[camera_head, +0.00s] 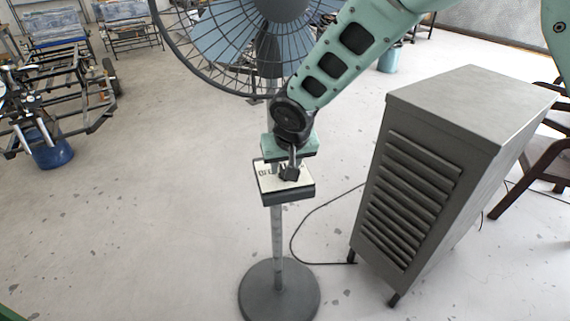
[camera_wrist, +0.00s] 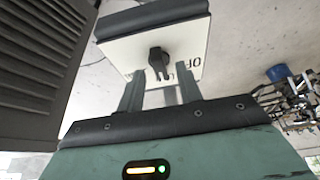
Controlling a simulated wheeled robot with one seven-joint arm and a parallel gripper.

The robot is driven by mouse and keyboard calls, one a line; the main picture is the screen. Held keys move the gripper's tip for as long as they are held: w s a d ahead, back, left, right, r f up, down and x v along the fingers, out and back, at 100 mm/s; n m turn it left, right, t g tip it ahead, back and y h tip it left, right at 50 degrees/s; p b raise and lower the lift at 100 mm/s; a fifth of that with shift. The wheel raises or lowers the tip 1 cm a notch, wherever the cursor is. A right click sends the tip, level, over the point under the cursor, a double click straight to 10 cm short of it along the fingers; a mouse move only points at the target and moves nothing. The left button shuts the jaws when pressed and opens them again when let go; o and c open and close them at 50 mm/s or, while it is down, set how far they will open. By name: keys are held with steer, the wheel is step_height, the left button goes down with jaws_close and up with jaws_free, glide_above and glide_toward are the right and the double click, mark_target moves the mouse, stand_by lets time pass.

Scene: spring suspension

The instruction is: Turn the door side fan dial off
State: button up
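The fan (camera_head: 275,40) stands in front of me, with a blue-bladed caged head on a pole. A control box with a white face (camera_head: 268,182) is mounted on the pole. A dark dial (camera_head: 289,174) sits on that face, and it also shows in the wrist view (camera_wrist: 158,58), with partly hidden lettering behind it. My gripper (camera_head: 292,160) is at the box, close to the dial. In the wrist view my gripper (camera_wrist: 159,78) is open, with one finger on each side of the dial and gaps between. I cannot tell whether either fingertip touches the face.
A grey louvred cabinet (camera_head: 445,165) stands to the right of the fan. A cable (camera_head: 300,235) runs across the floor between them. The fan's round base (camera_head: 279,292) is below. A metal frame (camera_head: 60,105) and a blue bucket (camera_head: 50,152) are at left. The floor between is clear.

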steer(key=shift+w+f, duration=0.25)
steer(key=shift+f, duration=0.3)
jaws_close()
